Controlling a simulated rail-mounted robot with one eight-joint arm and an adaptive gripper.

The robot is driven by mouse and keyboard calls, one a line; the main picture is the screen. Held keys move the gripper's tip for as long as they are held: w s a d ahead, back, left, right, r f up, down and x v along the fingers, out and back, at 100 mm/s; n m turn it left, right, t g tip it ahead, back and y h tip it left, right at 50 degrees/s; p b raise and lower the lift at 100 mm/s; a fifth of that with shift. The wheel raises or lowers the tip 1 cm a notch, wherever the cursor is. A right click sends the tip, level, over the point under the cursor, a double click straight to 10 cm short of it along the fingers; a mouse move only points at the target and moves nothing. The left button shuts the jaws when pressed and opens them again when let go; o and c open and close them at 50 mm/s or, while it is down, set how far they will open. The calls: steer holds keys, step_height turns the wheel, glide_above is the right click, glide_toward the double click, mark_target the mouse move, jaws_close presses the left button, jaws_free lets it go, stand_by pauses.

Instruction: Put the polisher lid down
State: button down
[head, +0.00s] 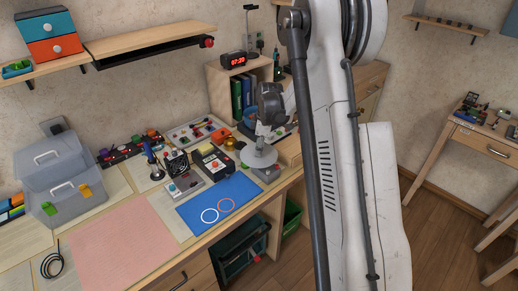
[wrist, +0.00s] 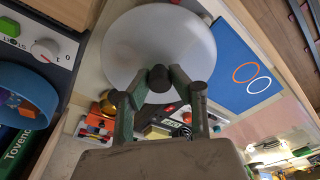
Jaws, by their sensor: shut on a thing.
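The polisher lid (wrist: 150,40) is a round, pale grey disc in the wrist view. In the head view the lid (head: 259,157) hangs below my gripper (head: 264,132), above the right part of the bench. A blue mat (head: 190,213) with a white ring and an orange ring lies to the lid's lower left. The mat also shows in the wrist view (wrist: 232,62), where the lid is beside its edge.
A grey unit with a dial (wrist: 45,48) and a blue bowl (wrist: 30,85) are at left in the wrist view. The mat and the pink sheet (head: 120,245) look clear.

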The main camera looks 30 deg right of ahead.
mark_target(263, 154)
steer(key=shift+f+b, duration=0.35)
steer(key=shift+f, duration=0.05)
steer(key=c, duration=1.5)
jaws_free()
steer(key=shift+c, duration=0.2)
steer(key=shift+r, duration=0.1)
steer(key=shift+r+p, duration=0.5)
steer(key=shift+p, duration=0.1)
step_height(263, 154, up, 12)
steer(key=d, duration=0.2)
steer(key=s+a+r+m+t, duration=0.1)
steer(key=s+a+r+m, duration=0.2)
steer(key=s+a+r, duration=0.45)
steer(key=s+a+r+m+t+h, duration=0.1)
steer(key=s+a+r+m, duration=0.15)
steer(key=s+a, duration=0.35)
steer(key=s+a+r+m+t+h, duration=0.15)
steer(key=s+a+r, duration=0.25)
steer(key=s, duration=0.4)
steer(key=s+a+f+m+t, duration=0.2)
steer(key=s+a+f+m, duration=0.1)
steer(key=s, duration=0.7)
steer(key=shift+s+a+m+t+y, duration=0.25)
steer(key=shift+a+m+t+y, duration=0.15)
steer(key=shift+a+m, duration=0.35)
